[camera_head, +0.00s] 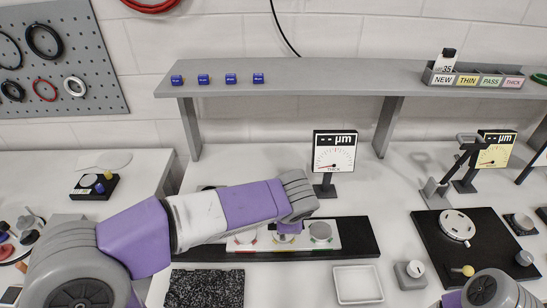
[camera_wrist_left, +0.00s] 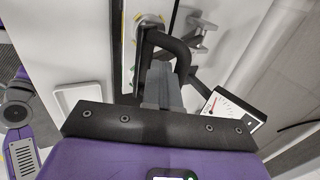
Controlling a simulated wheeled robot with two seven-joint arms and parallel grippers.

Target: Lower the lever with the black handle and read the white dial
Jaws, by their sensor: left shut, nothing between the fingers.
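The white dial (camera_head: 334,155) stands upright on a dark post behind the bench fixture. Its screen shows dashes and "µm", and its red needle points to the lower left. It also shows in the left wrist view (camera_wrist_left: 228,108), at the right. In that view a black curved handle (camera_wrist_left: 174,44) lies just ahead of my left gripper (camera_wrist_left: 161,82). My left gripper's fingers are shut and empty. I cannot tell whether they touch the handle. In the head view my left arm hides the lever and most of the gripper. My right gripper is out of frame.
A white plate with round grey pads (camera_head: 320,232) lies on a black base in front of the dial. A white tray (camera_head: 358,284) stands in front. A yellow dial (camera_head: 495,152) and another lever (camera_head: 466,150) stand at right. A grey shelf (camera_head: 320,78) spans the back.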

